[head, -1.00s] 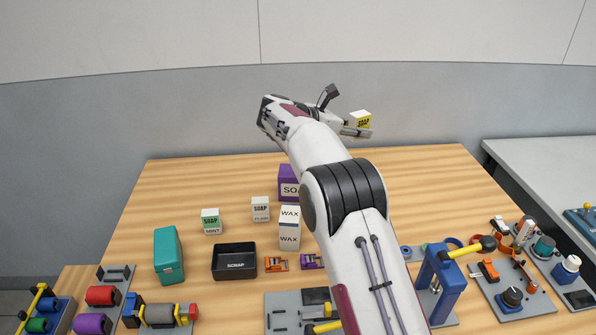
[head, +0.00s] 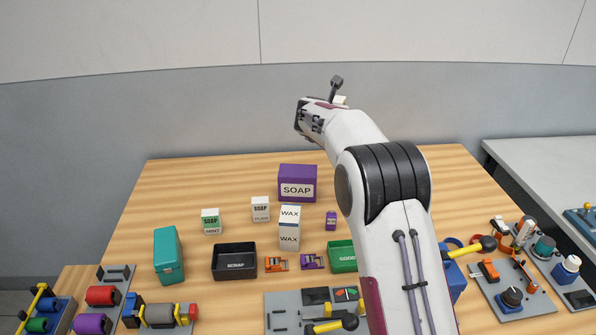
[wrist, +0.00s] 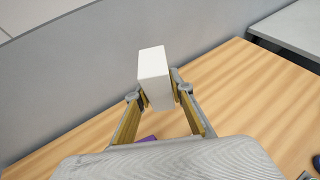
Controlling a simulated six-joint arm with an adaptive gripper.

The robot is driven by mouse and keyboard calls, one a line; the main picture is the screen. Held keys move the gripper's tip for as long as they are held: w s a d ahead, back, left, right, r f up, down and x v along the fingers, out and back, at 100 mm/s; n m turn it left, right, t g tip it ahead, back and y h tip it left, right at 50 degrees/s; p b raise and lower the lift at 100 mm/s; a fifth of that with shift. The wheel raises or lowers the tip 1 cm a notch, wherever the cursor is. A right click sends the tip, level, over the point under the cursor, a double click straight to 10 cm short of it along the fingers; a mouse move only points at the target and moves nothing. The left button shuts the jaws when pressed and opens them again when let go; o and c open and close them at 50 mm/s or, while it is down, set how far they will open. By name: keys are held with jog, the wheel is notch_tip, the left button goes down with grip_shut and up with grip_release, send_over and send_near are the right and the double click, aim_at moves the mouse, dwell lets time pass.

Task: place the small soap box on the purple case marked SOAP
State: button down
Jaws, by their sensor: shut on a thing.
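My gripper (wrist: 160,96) is shut on a small soap box (wrist: 152,66), which shows a plain white face in the wrist view. It is held up in the air, above the far part of the table. The purple case (head: 297,172) marked SOAP stands at the back middle of the table, below and left of my gripper in the picture. Its top is bare. A purple sliver (wrist: 148,138) shows below my fingers in the wrist view.
Left of the case stand a mint soap box (head: 211,221) and a plain soap box (head: 260,209). A tall WAX box (head: 290,228) stands in front of the case. A small purple box (head: 331,221) is to the right. A black SCRAP tray (head: 234,275) sits nearer.

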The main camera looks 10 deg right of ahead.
jog(key=a+n+t+y, duration=0.1)
jog(key=a+n+y, duration=0.1)
jog(key=n+y, duration=0.8)
jog(key=y, duration=0.1)
send_over(299, 176)
jog(key=shift+f, duration=2.5)
jog(key=shift+f+g, duration=0.1)
jog(key=shift+g, duration=0.2)
jog(key=shift+f, duration=3)
jog(key=shift+f, duration=1.9)
jog(key=shift+f, duration=0.1)
